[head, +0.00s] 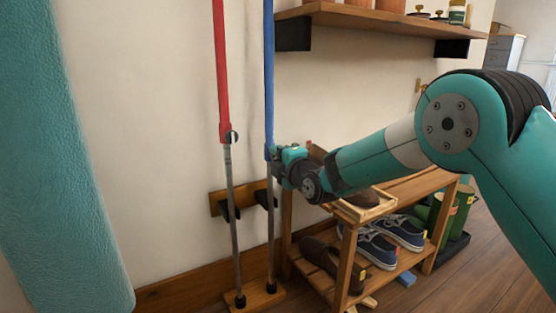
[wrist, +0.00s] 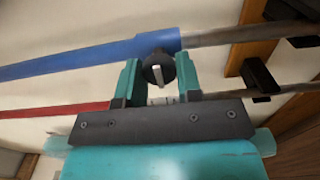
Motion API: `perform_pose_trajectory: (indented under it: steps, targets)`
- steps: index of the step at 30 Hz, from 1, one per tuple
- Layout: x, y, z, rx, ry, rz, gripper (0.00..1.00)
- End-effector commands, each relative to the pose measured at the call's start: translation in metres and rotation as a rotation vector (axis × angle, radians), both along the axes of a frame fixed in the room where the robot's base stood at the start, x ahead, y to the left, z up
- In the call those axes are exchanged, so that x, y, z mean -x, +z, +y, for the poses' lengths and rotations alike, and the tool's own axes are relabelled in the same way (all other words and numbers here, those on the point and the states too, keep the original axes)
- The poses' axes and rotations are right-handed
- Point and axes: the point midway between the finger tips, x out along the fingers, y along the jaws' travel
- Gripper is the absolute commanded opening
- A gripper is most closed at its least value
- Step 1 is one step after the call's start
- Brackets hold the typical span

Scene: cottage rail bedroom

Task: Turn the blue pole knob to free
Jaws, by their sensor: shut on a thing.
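The blue pole (head: 268,70) stands upright near the wall, its blue upper tube over a thin grey lower tube. In the wrist view the blue tube (wrist: 90,62) runs across the picture. Its knob (wrist: 158,69) is dark and round with a pale raised bar, at the lower end of the blue tube. My gripper (head: 274,153) is at the pole at that height, and hides the knob in the head view. In the wrist view the two teal fingers of my gripper (wrist: 159,80) stand either side of the knob, shut on it.
A wooden shoe rack (head: 346,265) is close right, under my arm. A wall shelf (head: 380,20) is above.

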Motion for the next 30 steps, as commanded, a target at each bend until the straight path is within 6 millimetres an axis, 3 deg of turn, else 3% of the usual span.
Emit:
perform_pose_trajectory:
  steps: [12,13,15,16,25,30]
  targets:
    - [0.000,0.001,0.000,0.005,-0.001,-0.005,0.09]
    - [0.000,0.001,0.000,0.005,-0.001,-0.005,0.40]
    - [0.000,0.001,0.000,0.005,-0.001,-0.005,0.56]
    - [0.000,0.001,0.000,0.005,-0.001,-0.005,0.58]
    - [0.001,0.001,-0.001,0.005,0.000,-0.003,0.58]
    - [0.015,0.002,-0.011,0.006,0.000,0.000,0.58]
